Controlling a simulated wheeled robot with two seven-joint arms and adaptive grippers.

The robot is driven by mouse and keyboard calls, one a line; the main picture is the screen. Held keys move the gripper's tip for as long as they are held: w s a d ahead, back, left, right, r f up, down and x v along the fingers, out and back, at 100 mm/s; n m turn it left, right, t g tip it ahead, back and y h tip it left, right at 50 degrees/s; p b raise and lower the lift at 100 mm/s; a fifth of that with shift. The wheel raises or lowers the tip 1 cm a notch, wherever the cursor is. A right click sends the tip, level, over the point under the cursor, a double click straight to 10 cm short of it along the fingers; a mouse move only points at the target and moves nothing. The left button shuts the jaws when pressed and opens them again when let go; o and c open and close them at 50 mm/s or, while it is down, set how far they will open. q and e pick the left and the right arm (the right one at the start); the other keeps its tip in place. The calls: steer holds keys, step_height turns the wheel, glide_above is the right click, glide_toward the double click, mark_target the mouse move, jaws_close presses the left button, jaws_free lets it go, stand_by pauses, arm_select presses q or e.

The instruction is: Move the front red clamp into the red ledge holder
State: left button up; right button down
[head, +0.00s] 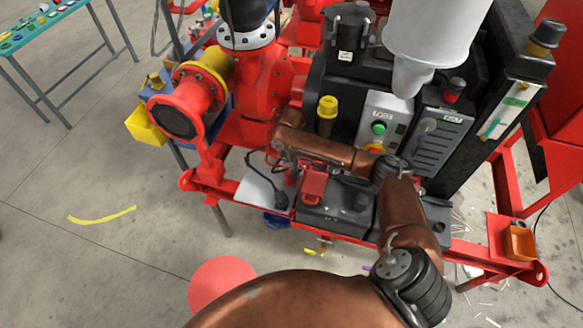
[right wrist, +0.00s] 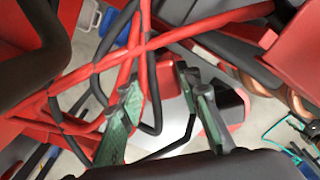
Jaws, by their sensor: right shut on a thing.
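My right gripper (head: 284,164) is at the end of the copper arm, low beside the black battery box, and points down. It is shut on a small red piece (head: 291,178), which looks like the red clamp; the fingers hide most of it. In the right wrist view the green-padded fingers (right wrist: 164,112) stand apart, with red and black cables close around them. A red block (head: 313,185) sits on the battery box (head: 345,218), just right of the gripper. An orange-brown holder (head: 520,241) stands on the red ledge (head: 497,232) at the right. My left gripper is not in view.
A red pump with a yellow collar (head: 205,75) stands left of the gripper. A control box with a green button (head: 380,128) and a grey unit (head: 440,135) rise behind the arm. A red frame rail (head: 340,237) runs along the front. The floor at left is mostly clear.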

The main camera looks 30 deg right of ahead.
steer(key=shift+f, duration=0.75)
steer(key=c, duration=1.3)
jaws_free()
steer(key=shift+r, duration=0.1)
step_height(320, 180, up, 12)
steer(key=shift+f, duration=0.1)
